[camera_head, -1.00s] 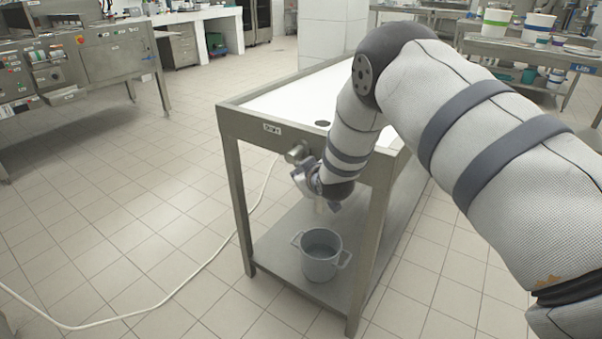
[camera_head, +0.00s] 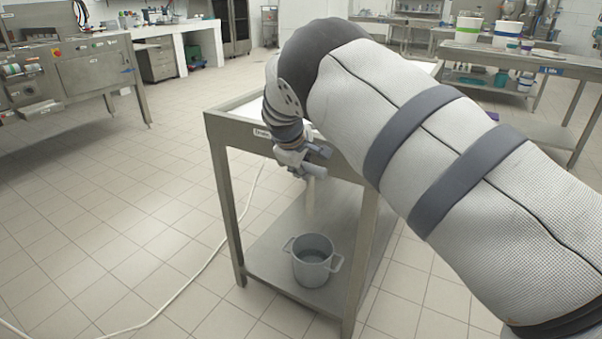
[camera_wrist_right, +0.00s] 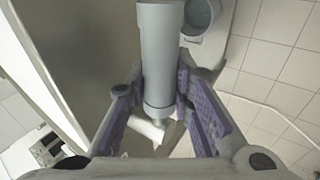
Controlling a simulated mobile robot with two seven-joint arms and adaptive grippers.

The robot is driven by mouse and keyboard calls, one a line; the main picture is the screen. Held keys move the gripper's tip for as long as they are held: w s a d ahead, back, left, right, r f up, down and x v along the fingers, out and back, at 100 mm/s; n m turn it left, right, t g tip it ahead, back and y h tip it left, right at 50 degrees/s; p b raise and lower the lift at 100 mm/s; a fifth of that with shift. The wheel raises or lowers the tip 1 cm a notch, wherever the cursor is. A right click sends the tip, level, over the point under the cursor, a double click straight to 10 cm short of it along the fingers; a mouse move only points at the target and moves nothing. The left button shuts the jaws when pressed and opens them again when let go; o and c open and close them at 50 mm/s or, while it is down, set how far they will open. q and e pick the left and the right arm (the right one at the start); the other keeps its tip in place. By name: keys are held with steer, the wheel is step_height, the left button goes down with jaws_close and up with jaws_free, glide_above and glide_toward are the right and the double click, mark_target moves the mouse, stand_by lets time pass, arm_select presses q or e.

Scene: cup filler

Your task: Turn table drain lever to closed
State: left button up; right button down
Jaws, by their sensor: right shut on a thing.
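The metal drain table (camera_head: 222,130) stands in the middle of the head view, its drain under the labelled front edge. My right gripper (camera_head: 306,160) is at the drain, below that edge, partly covered by my own arm. In the right wrist view, its purple-padded fingers (camera_wrist_right: 160,85) are on both sides of a grey cylindrical part, which I take to be the drain lever (camera_wrist_right: 158,55). A small white piece (camera_wrist_right: 148,130) shows below its end. A pale vertical streak (camera_head: 310,196) hangs below the gripper; I cannot tell whether it is liquid. My left gripper is not seen.
A grey two-handled pot (camera_head: 312,262) stands on the table's lower shelf (camera_head: 270,255), below the drain; it also shows in the wrist view (camera_wrist_right: 200,15). A white hose (camera_head: 212,255) runs over the floor.

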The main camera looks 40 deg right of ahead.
steer(key=shift+r+g, duration=0.15)
steer(key=shift+g, duration=0.15)
steer(key=shift+d+r, duration=0.1)
steer(key=c, duration=1.4)
jaws_free()
steer(key=v, duration=1.2)
